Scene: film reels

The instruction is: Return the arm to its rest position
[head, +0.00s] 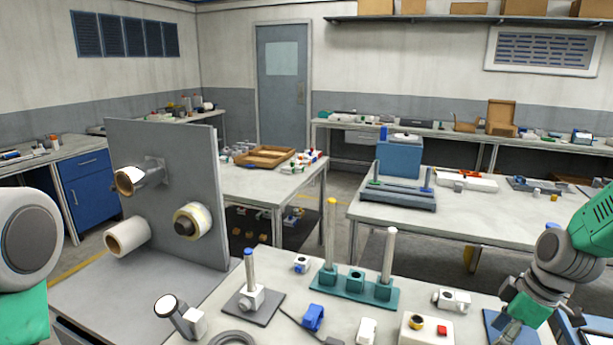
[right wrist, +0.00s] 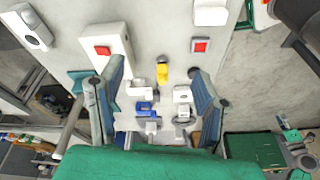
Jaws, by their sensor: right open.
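My right gripper (right wrist: 157,85) shows in the right wrist view with its two blue-grey fingers spread apart. Nothing is held between them. Beyond them are a blue part (right wrist: 145,108) and a yellow part (right wrist: 162,72) on the light tabletop. In the head view my right arm (head: 552,262) comes in from the right edge and hangs over the workbench's right front corner. My left arm (head: 28,240) shows only as a grey joint and a green link at the left edge. Its gripper is out of view.
An upright grey panel (head: 165,190) carries several rolls on the left. On the front workbench stand a teal base with posts (head: 345,285), a post on a dark plate (head: 262,305) and a button box (head: 425,332). Another table (head: 480,225) stands behind, with floor between.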

